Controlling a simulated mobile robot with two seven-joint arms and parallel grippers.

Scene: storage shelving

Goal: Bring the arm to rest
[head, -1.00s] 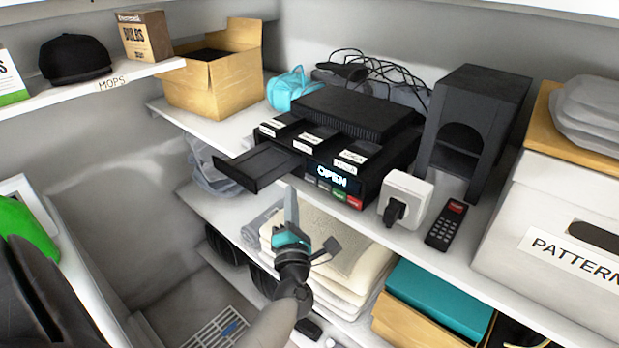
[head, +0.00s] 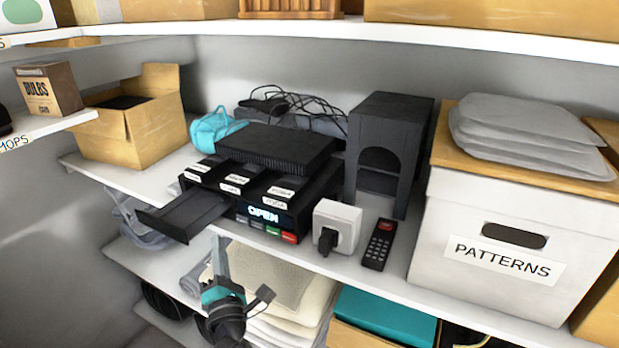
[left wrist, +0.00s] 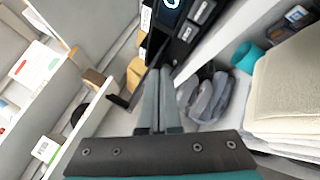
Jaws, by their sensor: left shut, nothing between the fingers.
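My left gripper (head: 220,256) is low in the head view, in front of the shelf edge and below the pulled-out drawer of the black device. Its fingers are together with nothing between them. In the left wrist view the gripper (left wrist: 159,75) points toward the shelves, its two grey fingers side by side. The black device (head: 265,180) has a lit "OPEN" display, and its left drawer (head: 186,214) sticks out. My right gripper is not in view.
A PATTERNS box (head: 450,215) is further right. Folded cream towels (head: 275,275) lie on the shelf below, near the gripper. A cardboard box (head: 135,130) stands left.

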